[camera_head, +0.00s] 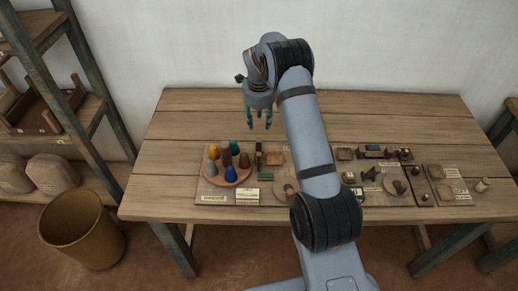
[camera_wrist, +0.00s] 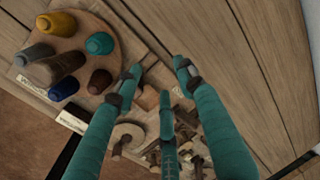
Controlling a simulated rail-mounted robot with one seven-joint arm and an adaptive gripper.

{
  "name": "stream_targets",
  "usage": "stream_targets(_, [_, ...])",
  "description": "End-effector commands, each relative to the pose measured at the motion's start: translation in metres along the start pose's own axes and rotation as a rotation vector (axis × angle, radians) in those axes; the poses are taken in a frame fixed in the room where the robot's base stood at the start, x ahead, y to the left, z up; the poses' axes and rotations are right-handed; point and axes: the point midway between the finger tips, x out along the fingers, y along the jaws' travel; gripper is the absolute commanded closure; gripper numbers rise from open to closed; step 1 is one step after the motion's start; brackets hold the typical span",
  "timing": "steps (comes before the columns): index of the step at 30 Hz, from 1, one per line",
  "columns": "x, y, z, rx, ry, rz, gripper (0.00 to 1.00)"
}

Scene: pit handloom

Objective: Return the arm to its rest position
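My gripper (camera_head: 258,118) hangs fingers-down above the wooden table (camera_head: 400,115), behind the display of small items. Its teal fingers are spread apart and hold nothing that I can see. In the wrist view the fingers of my gripper (camera_wrist: 160,85) stand clear of each other, with the table below. My grey arm reaches from the front of the table up and back, and hides the middle of the display.
A round board (camera_head: 212,177) holds several coloured cones at the table's left. Small tools and wooden parts lie on flat boards (camera_head: 425,172) to the right. The table's back strip is clear. A basket (camera_head: 80,228) and a shelf (camera_head: 70,108) stand at left.

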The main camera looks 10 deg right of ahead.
Motion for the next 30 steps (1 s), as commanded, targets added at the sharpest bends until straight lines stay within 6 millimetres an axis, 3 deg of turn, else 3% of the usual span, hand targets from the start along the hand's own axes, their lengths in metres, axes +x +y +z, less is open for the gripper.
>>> stream_targets(11, [0.002, 0.001, 0.0, 0.001, 0.0, 0.001, 0.61])
stream_targets(25, [0.065, 0.013, 0.0, 0.0, 0.001, 0.001, 0.61])
stream_targets(30, [0.062, 0.006, 0.0, 0.001, 0.0, 0.0, 0.61])
